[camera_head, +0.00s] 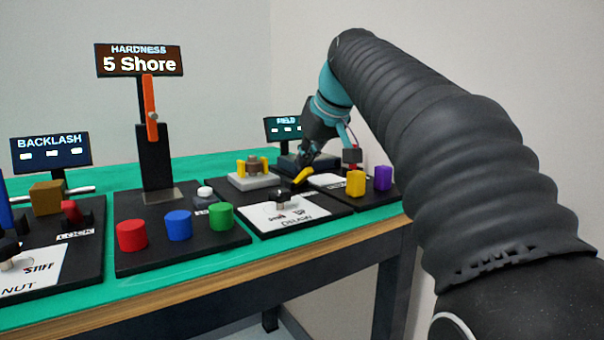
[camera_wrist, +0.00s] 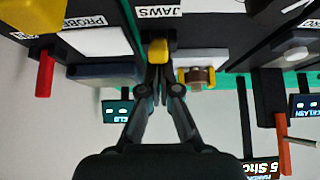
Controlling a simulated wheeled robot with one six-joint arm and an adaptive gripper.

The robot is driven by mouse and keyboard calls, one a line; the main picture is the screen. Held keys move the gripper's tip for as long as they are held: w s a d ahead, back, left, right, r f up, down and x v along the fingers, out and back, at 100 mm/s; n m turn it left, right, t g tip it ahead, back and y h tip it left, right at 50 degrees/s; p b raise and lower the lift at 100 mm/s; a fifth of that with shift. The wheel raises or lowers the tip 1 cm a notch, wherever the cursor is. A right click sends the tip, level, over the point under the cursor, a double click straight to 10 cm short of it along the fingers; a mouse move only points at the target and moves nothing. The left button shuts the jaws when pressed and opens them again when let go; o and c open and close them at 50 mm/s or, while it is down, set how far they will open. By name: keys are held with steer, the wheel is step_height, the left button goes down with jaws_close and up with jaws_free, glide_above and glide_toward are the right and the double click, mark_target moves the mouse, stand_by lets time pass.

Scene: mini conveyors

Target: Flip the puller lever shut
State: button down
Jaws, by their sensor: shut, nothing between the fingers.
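A lever with a yellow grip (camera_head: 303,175) sits beside the puller. It also shows in the wrist view (camera_wrist: 157,48), near a label reading JAWS. The puller (camera_head: 254,167) is a brown round part between two yellow jaws on a pale block. It shows in the wrist view too (camera_wrist: 201,77). My gripper (camera_head: 310,160) is shut and empty, with its fingertips right at the yellow grip. In the wrist view the fingertips (camera_wrist: 158,68) partly overlap the grip. I cannot tell whether they touch it.
A red lever (camera_head: 352,155) and yellow and purple cylinders (camera_head: 383,178) stand right of my gripper. A black knob (camera_head: 280,198) is on a white plate in front. The hardness stand with its orange lever (camera_head: 150,110) is to the left.

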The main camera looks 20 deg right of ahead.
steer(key=shift+s+d+f, duration=0.1)
steer(key=shift+s+f, duration=0.1)
steer(key=shift+f, duration=0.3)
steer(key=shift+w+r, duration=0.1)
